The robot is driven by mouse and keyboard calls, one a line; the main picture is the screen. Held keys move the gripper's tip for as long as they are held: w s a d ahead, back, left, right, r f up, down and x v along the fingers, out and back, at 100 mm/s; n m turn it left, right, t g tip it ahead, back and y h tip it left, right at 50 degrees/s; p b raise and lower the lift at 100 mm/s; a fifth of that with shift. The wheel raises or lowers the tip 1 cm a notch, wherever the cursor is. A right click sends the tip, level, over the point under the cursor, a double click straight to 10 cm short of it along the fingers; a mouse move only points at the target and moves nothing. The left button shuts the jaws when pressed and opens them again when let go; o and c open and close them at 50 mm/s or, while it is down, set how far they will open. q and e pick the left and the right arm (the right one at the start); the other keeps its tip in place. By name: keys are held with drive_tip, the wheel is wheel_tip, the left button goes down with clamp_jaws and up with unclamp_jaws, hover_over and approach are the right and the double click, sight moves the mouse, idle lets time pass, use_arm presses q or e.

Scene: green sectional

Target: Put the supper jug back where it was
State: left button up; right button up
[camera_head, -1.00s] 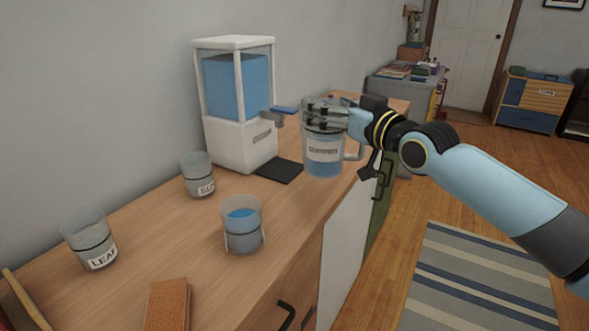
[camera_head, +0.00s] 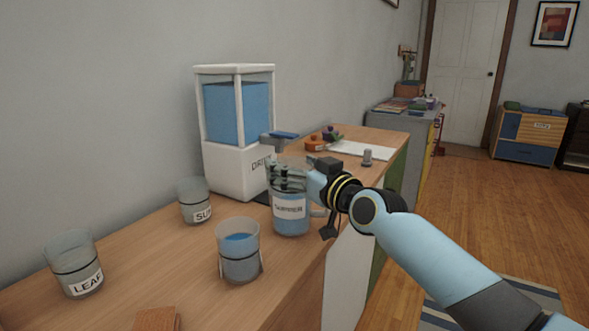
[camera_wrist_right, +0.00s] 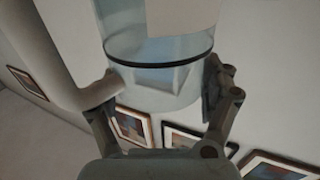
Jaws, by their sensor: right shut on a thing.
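The supper jug (camera_head: 291,212) is clear with a white label and holds blue liquid. My right gripper (camera_head: 289,180) is shut on its upper part, and the jug stays upright. It is in front of the drink dispenser (camera_head: 236,172), over or on the wooden counter; I cannot tell whether its base touches. In the right wrist view the jug (camera_wrist_right: 155,75) sits between the fingers, with its pale handle at the left. The jug covers most of the dispenser's dark mat. My left gripper is not in view.
A cup (camera_head: 239,255) with blue liquid stands left of the jug. An empty cup (camera_head: 194,200) and a cup labelled LEAF (camera_head: 74,265) stand further left. A brown block (camera_head: 157,319) lies at the front. Behind are a white sheet (camera_head: 362,150) and a small grey item (camera_head: 367,157).

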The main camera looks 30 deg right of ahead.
drive_tip(key=shift+f, duration=0.1)
drive_tip(key=o, duration=1.6)
